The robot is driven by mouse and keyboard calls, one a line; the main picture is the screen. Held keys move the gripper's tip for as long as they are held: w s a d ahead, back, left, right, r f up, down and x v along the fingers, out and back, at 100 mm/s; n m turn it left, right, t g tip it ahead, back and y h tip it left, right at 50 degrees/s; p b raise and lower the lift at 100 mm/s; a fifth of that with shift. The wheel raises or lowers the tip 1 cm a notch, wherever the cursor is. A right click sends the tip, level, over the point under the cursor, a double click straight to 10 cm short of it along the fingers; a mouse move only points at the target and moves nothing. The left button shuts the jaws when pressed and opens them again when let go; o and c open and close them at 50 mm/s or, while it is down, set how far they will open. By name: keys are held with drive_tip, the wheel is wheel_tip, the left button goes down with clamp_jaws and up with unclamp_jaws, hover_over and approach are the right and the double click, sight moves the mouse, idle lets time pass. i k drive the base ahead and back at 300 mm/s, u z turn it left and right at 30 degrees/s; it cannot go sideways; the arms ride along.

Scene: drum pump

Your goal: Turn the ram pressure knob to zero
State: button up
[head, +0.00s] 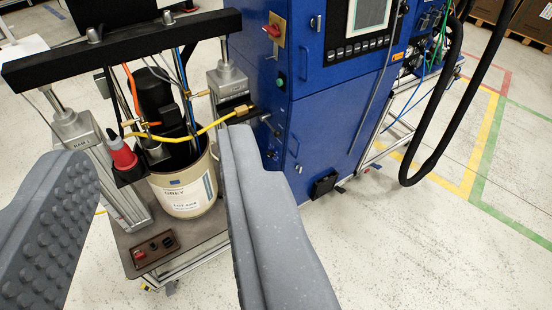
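The drum pump stands at the left, with a white drum (186,192) between two grey ram cylinders under a black crossbar (120,48). A small brown control box (155,250) with a red button and black knobs sits at the front of the pump's base plate. No label reading ram pressure is legible, so I cannot tell which knob is the ram pressure knob. My gripper (155,150) is open and empty, its two grey fingers wide apart in front of the pump. The right finger hides part of the blue cabinet's lower front and the base's right side.
A blue cabinet (330,120) with a screen, a red rotary switch (274,29) and a green button (281,80) stands right of the drum. Black hoses (452,100) hang at the right. The right floor is clear.

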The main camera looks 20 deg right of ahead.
sight(270, 154)
drive_tip(key=z, duration=0.05)
drive_tip(key=i, duration=1)
drive_tip(key=u, duration=0.05)
